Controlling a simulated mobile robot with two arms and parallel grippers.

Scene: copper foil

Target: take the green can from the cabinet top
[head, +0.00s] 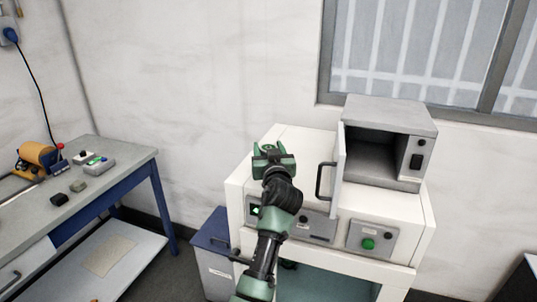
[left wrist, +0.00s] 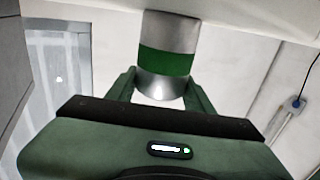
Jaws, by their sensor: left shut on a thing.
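My left gripper (head: 273,153) is over the left part of the white cabinet's top (head: 302,138). In the left wrist view, a silver can with a green band (left wrist: 166,60) stands between its two fingers, one on each side, and the gripper is shut on it. In the head view the can is mostly hidden by the gripper, so I cannot tell whether it touches the cabinet top. My right gripper is not in view.
A grey box oven (head: 390,112) with its door (head: 338,170) open stands right of my gripper on the cabinet. A workbench (head: 130,158) with tools is at the left. A blue-topped bin (head: 212,234) stands left of the cabinet. A wall is behind.

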